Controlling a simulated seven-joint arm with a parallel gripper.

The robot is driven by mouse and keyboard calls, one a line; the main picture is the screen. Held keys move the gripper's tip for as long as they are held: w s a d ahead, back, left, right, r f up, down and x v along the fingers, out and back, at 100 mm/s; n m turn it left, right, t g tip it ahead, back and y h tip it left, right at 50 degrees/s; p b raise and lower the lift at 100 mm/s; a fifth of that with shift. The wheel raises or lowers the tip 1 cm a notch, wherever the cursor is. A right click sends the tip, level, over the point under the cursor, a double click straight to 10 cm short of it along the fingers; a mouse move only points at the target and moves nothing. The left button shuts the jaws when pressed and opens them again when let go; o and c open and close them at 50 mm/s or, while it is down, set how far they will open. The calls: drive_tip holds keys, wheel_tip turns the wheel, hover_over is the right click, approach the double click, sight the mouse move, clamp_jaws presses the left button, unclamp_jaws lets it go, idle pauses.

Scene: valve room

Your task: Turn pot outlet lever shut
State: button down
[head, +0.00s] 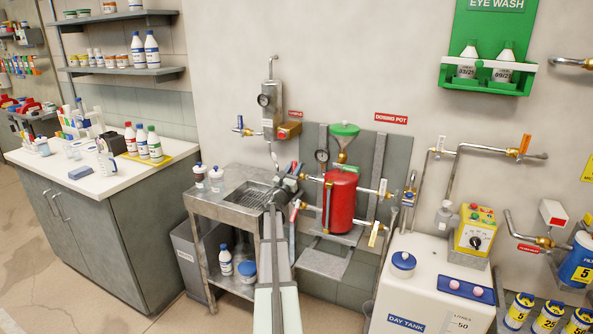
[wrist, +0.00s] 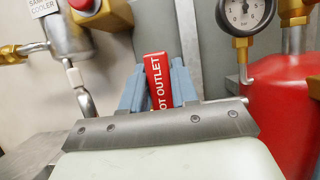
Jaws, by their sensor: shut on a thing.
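The pot outlet lever (wrist: 157,82) is a red handle with white lettering reading "OT OUTLET". In the wrist view it stands between the two blue fingers of my gripper (wrist: 158,88), which is shut on it. In the head view my gripper (head: 291,183) is just left of the red dosing pot (head: 342,200), above the sink's right side. The lever cannot be made out there behind my arm. The red pot also shows at the right of the wrist view (wrist: 283,105). The valve body under the lever is hidden by my gripper.
A pressure gauge (wrist: 247,12) is close on the right of my gripper. The sample cooler (wrist: 72,38) and its bent pipe are on the left. The steel sink (head: 247,194) lies beside my arm. A white day tank (head: 420,285) stands at the right.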

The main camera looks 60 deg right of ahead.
drive_tip(key=shift+w+n, duration=0.2)
drive_tip(key=shift+n, duration=0.2)
drive_tip(key=c, duration=0.9)
unclamp_jaws()
drive_tip(key=shift+c, duration=0.2)
drive_tip(key=v, duration=1.4)
drive_tip(key=shift+r, duration=0.1)
drive_tip(key=shift+s+m, duration=0.1)
drive_tip(key=shift+m, duration=0.2)
